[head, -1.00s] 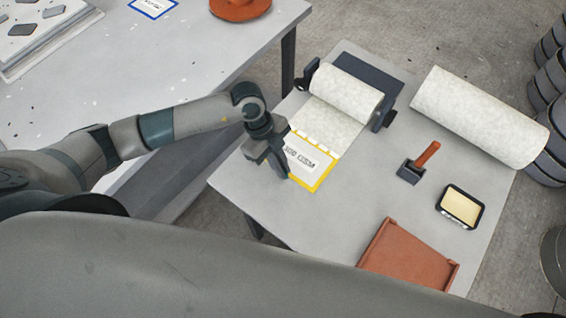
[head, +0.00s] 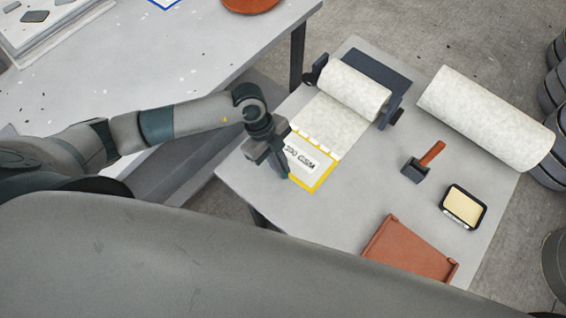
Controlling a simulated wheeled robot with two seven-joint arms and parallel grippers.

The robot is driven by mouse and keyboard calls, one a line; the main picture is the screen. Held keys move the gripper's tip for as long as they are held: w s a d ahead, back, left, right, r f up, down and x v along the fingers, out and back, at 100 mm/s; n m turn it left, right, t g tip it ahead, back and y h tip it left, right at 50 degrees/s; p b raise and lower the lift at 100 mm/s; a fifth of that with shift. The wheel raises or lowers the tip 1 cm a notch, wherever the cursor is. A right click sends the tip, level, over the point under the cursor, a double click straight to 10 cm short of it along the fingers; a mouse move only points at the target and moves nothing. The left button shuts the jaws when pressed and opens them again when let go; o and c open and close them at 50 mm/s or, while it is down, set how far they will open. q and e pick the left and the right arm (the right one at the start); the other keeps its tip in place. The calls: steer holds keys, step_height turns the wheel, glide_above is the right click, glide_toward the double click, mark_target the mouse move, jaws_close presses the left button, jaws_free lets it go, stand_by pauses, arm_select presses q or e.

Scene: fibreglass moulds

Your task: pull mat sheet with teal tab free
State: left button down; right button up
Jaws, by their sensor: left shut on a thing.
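A pale speckled mat roll (head: 353,90) sits in a dark dispenser at the back of the grey table. Its mat sheet (head: 330,123) runs forward from the roll, flat on the table, to a white card with a yellow border (head: 313,164). My left gripper (head: 281,170) points down at the left edge of the sheet and card. It is shut, with the pinched spot hidden behind its fingers; it seems to hold the sheet's edge. No teal tab shows. My right gripper is out of view.
A second pale roll (head: 485,117) lies at the table's right back edge. A red-handled tool (head: 424,162), a dark dish with a cream block (head: 463,206) and an orange-brown tray (head: 410,252) lie to the right.

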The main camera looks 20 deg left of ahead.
arm_select(q)
steer(key=shift+s+a+p, duration=0.5)
steer(key=shift+s+p, duration=0.1)
steer(key=shift+s, duration=0.6)
steer(key=shift+s+a+p, duration=0.45)
steer(key=shift+s+p, duration=0.2)
steer(key=shift+s, duration=0.55)
steer(key=shift+s+a+p, duration=0.5)
steer(key=shift+s+p, duration=0.1)
steer(key=shift+s, duration=0.6)
steer(key=shift+r, duration=0.2)
steer(key=shift+r+p, duration=1.25)
steer(key=shift+p, duration=0.2)
steer(key=shift+r, duration=1.05)
